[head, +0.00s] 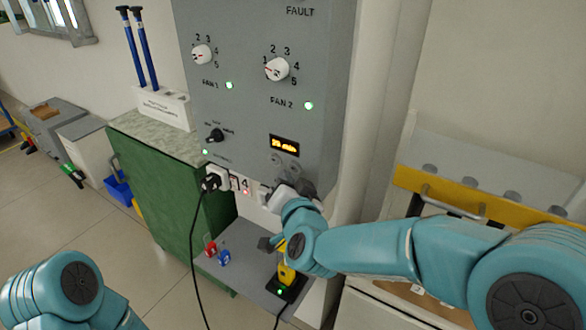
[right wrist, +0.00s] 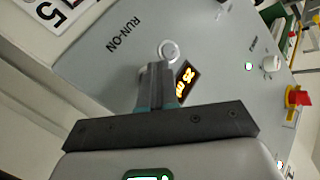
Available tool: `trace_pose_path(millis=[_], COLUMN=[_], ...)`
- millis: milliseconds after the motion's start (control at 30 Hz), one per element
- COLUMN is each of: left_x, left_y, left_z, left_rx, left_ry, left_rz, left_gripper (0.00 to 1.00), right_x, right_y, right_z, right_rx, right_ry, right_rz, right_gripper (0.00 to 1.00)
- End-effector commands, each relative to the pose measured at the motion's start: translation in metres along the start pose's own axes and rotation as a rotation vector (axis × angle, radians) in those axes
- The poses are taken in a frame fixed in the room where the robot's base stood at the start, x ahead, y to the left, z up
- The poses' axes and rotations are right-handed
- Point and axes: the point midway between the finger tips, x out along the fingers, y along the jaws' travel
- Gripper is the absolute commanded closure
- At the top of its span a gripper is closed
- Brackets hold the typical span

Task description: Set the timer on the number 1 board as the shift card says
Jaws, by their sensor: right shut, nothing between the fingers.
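A grey control board (head: 240,120) stands upright in the head view. It bears an orange-lit timer display (head: 284,144) reading in minutes; the number is too small to be sure of. In the right wrist view the display (right wrist: 185,78) sits close to a round light button (right wrist: 168,50), near the label RUN-ON. My right gripper (head: 288,172) is at the board just below the display, shut and empty. Its fingertips (right wrist: 157,70) are close to the button; contact cannot be told. My left arm shows at the lower left, its gripper out of view. I cannot make out a shift card.
The board has FAN 1 (head: 202,53) and FAN 2 (head: 276,69) knobs, a small black switch (head: 215,135) and a plug (head: 213,179) with a hanging cable. A green cabinet (head: 160,185) stands left of the board.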

Motion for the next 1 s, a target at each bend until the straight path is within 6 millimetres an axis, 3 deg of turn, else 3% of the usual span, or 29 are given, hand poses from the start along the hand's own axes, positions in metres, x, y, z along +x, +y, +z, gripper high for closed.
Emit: trace_pose_path(millis=[267,700,1000], left_x=[0.0,0.003,0.003], left_y=[0.0,-0.001,-0.001], left_z=[0.0,0.0,0.0], left_rx=[0.0,0.0,0.0], left_ry=[0.0,0.0,0.0], left_rz=[0.0,0.0,0.0], left_gripper=[0.6,0.6,0.6], right_x=[-0.001,-0.03,-0.035], right_y=[-0.001,-0.023,-0.025], right_z=[0.001,0.022,0.025], right_rx=[0.0,-0.001,-0.001], right_ry=[-0.001,-0.002,0.0], right_rz=[0.0,-0.002,0.0], right_gripper=[1.0,1.0,1.0])
